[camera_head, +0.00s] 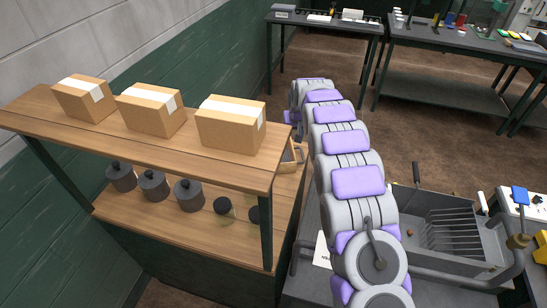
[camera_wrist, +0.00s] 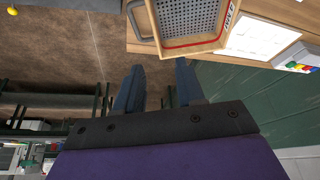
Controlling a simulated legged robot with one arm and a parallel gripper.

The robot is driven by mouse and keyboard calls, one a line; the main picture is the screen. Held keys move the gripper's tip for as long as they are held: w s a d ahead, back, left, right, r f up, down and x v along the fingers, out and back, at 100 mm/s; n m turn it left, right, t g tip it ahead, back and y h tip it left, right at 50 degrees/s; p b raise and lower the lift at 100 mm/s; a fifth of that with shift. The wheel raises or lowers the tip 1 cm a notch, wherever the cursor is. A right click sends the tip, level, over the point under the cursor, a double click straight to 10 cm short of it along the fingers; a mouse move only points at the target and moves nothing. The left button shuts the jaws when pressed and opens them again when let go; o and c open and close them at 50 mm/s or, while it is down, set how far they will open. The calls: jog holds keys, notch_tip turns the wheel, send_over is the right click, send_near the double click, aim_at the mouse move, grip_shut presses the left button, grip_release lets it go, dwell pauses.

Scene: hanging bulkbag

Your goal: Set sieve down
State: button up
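The sieve (camera_wrist: 190,17) has a pale wooden frame, a perforated grey bottom, a red line along its edge and a grey handle. In the wrist view it is at the top, on or against a wooden surface. My gripper is hidden in the head view.
A wooden rack (camera_head: 190,145) carries several cardboard boxes (camera_head: 232,124) on top and dark weights (camera_head: 189,194) below. A grey metal bin (camera_head: 430,225) stands right of my arm. Dark tables (camera_head: 445,40) stand at the back. Brown floor (camera_head: 270,90) is clear behind the rack.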

aim_at(293, 149)
jog(key=shift+d+b+x, duration=0.2)
jog(key=shift+b+x, duration=0.55)
jog(key=shift+x, duration=3.05)
jog(key=shift+d+b+x, duration=0.2)
jog(key=shift+b+x, duration=0.5)
jog(key=shift+x, duration=3.05)
jog(key=shift+a+f, duration=0.1)
jog(key=shift+f, duration=0.15)
jog(key=shift+w+f+b, duration=0.2)
jog(key=shift+f+b, duration=0.1)
jog(key=shift+f, duration=0.2)
jog(key=shift+f, duration=0.3)
grip_shut()
